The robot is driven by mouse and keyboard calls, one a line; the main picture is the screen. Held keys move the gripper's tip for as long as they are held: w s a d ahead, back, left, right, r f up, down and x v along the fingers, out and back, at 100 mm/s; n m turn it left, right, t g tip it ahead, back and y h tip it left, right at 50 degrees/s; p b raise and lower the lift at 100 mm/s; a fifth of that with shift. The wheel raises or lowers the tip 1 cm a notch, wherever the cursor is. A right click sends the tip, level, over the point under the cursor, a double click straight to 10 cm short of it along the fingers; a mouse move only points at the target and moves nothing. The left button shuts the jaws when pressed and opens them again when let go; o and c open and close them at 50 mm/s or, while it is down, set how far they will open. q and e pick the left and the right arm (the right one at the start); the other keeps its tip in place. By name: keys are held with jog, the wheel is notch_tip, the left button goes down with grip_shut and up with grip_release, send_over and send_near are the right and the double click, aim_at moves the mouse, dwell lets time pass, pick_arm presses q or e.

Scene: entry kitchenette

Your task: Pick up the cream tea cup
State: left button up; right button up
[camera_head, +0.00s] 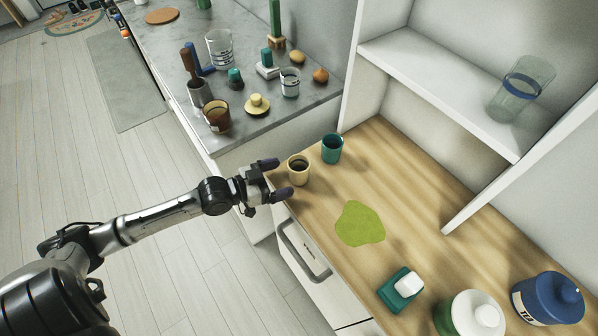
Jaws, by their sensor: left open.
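The cream tea cup (298,170) stands upright near the far left corner of the wooden counter (320,210), with a dark inside. A teal cup (332,149) stands just right of and behind it. My left gripper (279,178) reaches in from the left at the counter's edge. Its two dark fingers are open and point toward the cream cup, one on the far side and one on the near side. The fingertips are just left of the cup, and nothing is between them. My right gripper is not in view.
A green patch (360,223) lies on the counter. A teal and white item (402,289), a white-lidded green jar (470,315) and a blue jar (547,298) stand at lower right. A marble counter (190,120) with many items is behind. A shelf (440,85) overhangs at right.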

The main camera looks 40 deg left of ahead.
aim_at(298, 165)
pick_arm(q)
jog(key=shift+x, duration=2.95)
jog(key=shift+d+r, duration=0.1)
jog(key=shift+r, duration=0.1)
jog(key=shift+c, duration=0.4)
jog(key=c, duration=1.1)
